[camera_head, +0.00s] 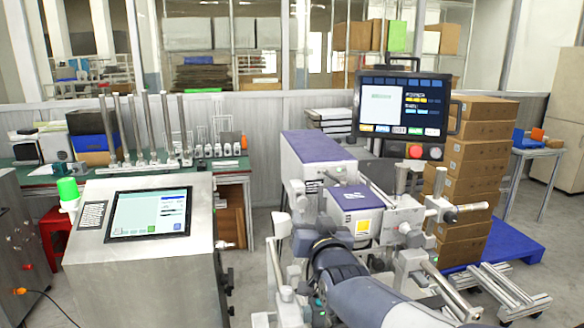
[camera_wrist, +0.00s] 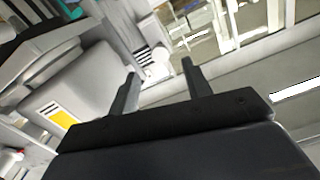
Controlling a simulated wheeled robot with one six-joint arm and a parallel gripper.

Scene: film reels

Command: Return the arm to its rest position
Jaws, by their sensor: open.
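My gripper (camera_wrist: 159,68) shows in the wrist view with its two dark fingers standing apart. Nothing is between them. In the head view my arm (camera_head: 395,308) comes in from the lower right and reaches toward the machine (camera_head: 352,212) with the purple box and yellow label. My gripper cannot be made out there. In the wrist view the picture is tilted, and a pale housing with a yellow label (camera_wrist: 61,118) lies to the left of the fingers. The gap between the fingers and that housing cannot be judged. No film reel can be made out.
A touch-screen cabinet (camera_head: 150,250) stands on the left, with a green lamp (camera_head: 68,189). A monitor (camera_head: 403,105) rises behind the machine. Stacked cartons (camera_head: 470,160) stand on a blue pallet (camera_head: 512,242) at the right. A green-topped bench (camera_head: 200,168) stands behind the cabinet.

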